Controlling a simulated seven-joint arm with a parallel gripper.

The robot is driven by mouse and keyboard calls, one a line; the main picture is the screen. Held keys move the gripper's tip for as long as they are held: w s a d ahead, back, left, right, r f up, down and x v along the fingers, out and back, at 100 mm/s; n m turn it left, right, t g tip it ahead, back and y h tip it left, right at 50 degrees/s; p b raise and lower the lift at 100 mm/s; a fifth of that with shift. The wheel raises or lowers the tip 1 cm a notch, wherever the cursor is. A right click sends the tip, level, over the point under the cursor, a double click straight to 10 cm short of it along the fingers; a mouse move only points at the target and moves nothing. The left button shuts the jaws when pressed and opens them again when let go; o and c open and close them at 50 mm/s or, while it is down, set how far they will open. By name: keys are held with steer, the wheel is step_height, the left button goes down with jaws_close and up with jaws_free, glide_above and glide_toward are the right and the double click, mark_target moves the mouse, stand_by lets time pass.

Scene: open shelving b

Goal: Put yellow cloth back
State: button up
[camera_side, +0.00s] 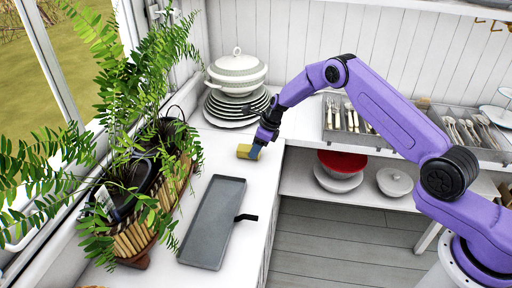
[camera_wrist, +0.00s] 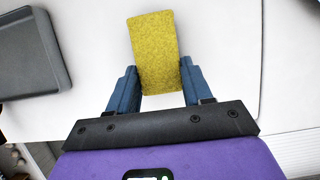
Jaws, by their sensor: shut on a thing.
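The yellow cloth (camera_wrist: 155,50) is a small, thick rectangular block with a rough surface. My gripper (camera_wrist: 157,88) is shut on its near end, with one blue finger on each side. In the side view the yellow cloth (camera_side: 244,152) shows at the end of my gripper (camera_side: 256,150), over the white counter near its right edge. I cannot tell whether the cloth touches the counter.
A grey tray (camera_side: 212,225) with a dark handle lies on the counter in front. A plant basket (camera_side: 130,215) stands at left. Stacked plates (camera_side: 232,112) under a white tureen (camera_side: 237,72) stand behind. Cutlery trays (camera_side: 345,120) and a red bowl (camera_side: 342,162) are at right.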

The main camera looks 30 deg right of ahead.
steer(key=shift+f, duration=0.15)
steer(key=o, duration=1.4)
steer(key=v, duration=1.2)
steer(key=shift+r, duration=0.25)
